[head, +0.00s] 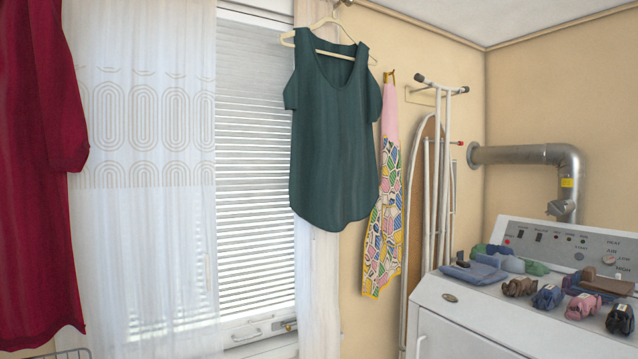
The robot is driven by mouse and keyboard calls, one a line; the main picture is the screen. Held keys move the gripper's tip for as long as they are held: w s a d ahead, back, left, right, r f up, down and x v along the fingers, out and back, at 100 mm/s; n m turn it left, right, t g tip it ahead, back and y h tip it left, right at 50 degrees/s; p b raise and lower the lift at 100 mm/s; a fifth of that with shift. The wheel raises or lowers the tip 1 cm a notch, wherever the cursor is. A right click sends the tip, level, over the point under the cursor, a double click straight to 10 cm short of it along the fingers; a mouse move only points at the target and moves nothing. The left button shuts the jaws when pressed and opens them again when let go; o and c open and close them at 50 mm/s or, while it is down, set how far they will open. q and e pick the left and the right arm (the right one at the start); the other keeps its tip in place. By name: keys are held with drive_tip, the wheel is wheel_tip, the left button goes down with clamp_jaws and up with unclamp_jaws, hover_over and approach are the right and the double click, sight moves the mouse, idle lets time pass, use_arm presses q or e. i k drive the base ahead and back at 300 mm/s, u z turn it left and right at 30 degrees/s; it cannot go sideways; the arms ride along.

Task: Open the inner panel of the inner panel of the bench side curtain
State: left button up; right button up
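A white sheer curtain panel (140,250) with a band of tan oval patterns hangs over the left part of the window. Its right edge hangs straight near the middle of the window. A second, narrow whitish curtain panel (318,290) hangs at the window's right side, bunched and mostly behind a dark green top. The window (255,200) between them shows closed white horizontal blinds. I cannot tell which panel is the inner one of the bench side curtain. Neither of my grippers is in view.
The green top (335,140) hangs on a hanger before the right panel. A red garment (35,180) covers the far left. A patterned apron (385,215) and ironing board (420,200) are on the right wall. A white machine (460,315) carries folded cloths and rolled socks.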

sight(186, 66)
drive_tip(key=z, duration=0.05)
drive_tip(key=k, duration=0.4)
drive_tip(key=u, duration=0.85)
drive_tip(key=i, duration=1.05)
drive_tip(key=u, duration=0.65)
